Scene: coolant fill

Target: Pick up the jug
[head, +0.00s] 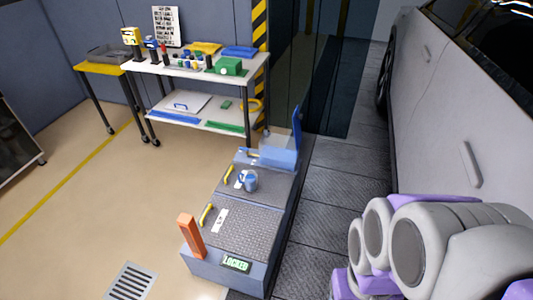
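A small blue and pale jug-like vessel (250,181) stands upright on the grey-blue chest (237,220) in the middle of the picture. It is small here, and its handle and contents are hard to make out. Nothing touches it from above. My gripper is not in view. Only thick white and purple links of my own arm show at the lower right, well apart from the vessel.
The chest has yellow handles, an orange block (190,236), a "LOCKED" sign (236,264) and a raised blue lid (297,135). Behind is a cluttered two-level cart (200,75). A car (440,110) stands right. Floor left of the chest is mostly clear, with a drain grate (130,283).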

